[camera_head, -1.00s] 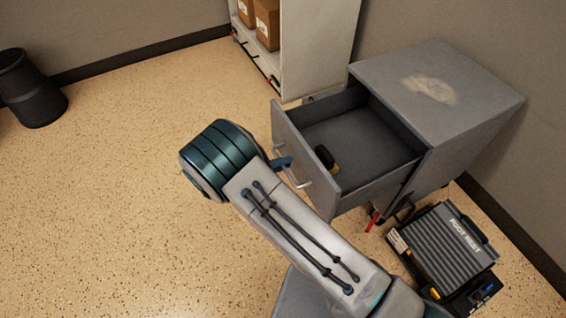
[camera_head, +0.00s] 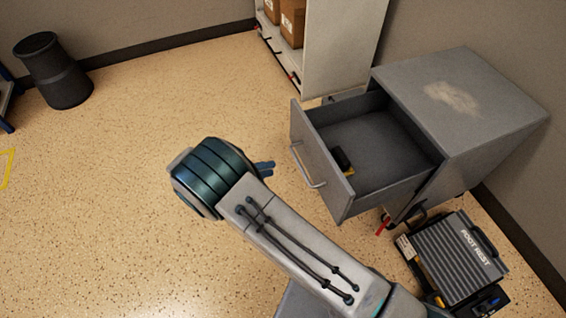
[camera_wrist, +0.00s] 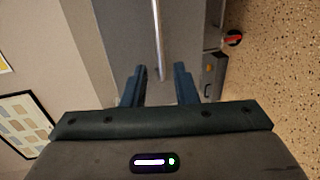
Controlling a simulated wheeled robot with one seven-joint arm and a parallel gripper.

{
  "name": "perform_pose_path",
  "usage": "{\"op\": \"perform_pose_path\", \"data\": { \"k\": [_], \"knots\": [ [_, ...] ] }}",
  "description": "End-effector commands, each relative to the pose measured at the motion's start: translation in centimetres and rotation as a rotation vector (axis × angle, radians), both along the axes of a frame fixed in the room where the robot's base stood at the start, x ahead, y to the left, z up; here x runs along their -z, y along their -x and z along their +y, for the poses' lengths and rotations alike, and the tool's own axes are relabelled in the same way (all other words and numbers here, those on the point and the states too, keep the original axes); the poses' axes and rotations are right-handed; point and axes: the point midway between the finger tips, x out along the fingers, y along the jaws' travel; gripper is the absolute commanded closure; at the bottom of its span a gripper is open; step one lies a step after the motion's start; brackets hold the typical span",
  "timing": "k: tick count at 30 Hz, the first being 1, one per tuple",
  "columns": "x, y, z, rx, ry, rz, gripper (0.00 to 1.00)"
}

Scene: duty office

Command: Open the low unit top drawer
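The grey low unit (camera_head: 480,105) stands at the right of the head view. Its top drawer (camera_head: 323,165) is pulled well out and shows its inside, with a small black and yellow item (camera_head: 342,160) lying in it. The bar handle (camera_head: 309,168) is on the drawer's front. My gripper (camera_head: 270,168) is left of the handle, with a gap between them. In the wrist view my gripper (camera_wrist: 160,70) has its two blue fingers apart and empty, with the handle (camera_wrist: 158,40) seen ahead between them. The unit's lower front is partly hidden.
A ribbed footrest (camera_head: 455,255) lies on the floor by the unit's near side. A white shelf (camera_head: 345,45) with boxes stands behind. A dark bin (camera_head: 55,75) is at far left. Open floor lies left of my arm.

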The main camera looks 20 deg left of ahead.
Motion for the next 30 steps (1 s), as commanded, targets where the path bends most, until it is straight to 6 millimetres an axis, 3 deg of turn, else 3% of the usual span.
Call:
{"op": "perform_pose_path", "data": {
  "k": [8,25,28,30],
  "knots": [
    [-0.6,2.1,1.9,0.000,0.001,0.001,0.74],
    [-0.7,2.2,2.0,0.002,0.000,0.002,0.74],
    [-1.8,1.6,1.5,0.023,-0.009,0.016,0.74],
    [-3.6,0.6,0.6,0.058,-0.021,0.047,0.74]
  ]
}}
